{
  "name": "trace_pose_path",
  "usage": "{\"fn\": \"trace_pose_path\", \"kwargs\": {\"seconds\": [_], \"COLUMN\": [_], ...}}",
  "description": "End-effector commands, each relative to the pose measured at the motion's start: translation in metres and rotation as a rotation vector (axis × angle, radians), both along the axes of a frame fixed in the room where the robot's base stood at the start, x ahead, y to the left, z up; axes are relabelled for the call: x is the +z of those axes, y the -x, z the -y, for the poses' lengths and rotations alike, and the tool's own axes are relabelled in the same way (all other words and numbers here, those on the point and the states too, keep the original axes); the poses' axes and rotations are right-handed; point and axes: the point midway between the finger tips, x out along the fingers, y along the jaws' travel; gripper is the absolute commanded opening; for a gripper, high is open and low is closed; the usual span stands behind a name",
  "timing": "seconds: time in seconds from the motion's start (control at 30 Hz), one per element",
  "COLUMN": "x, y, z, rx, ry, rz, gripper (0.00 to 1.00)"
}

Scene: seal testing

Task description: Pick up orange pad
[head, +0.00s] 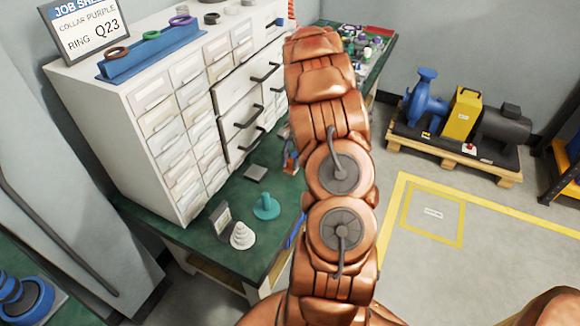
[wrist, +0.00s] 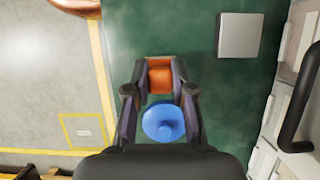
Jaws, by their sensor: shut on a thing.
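My gripper (wrist: 160,85) shows in the wrist view, its two dark fingers on either side of an orange pad (wrist: 160,77). The fingers are shut on the pad, over the green bench. A round blue piece with a raised knob (wrist: 163,122) shows between the fingers, just below the pad in the picture; I cannot tell whether it touches the pad. In the head view my arm hides most of the gripper and pad; only a small part of that area shows at the arm's left edge.
The green bench (wrist: 205,85) carries a grey square plate (wrist: 240,36), a teal stand (head: 266,207) and a white stepped cone (head: 242,237). A drawer cabinet (head: 165,95) borders the bench. A pump on a pallet (head: 455,150) stands on the floor at right.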

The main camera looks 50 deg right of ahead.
Motion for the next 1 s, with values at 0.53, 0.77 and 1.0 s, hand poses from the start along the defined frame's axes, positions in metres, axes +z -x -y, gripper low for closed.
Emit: {"fn": "trace_pose_path", "kwargs": {"seconds": [0.53, 0.77, 1.0], "x": [0.007, 0.011, 0.013], "y": [0.099, 0.139, 0.156], "z": [-0.004, -0.005, -0.004], "rx": [-0.004, -0.003, -0.001], "ry": [-0.004, -0.004, -0.002], "rz": [-0.003, -0.003, -0.001], "gripper": [0.0, 0.0, 0.0]}}
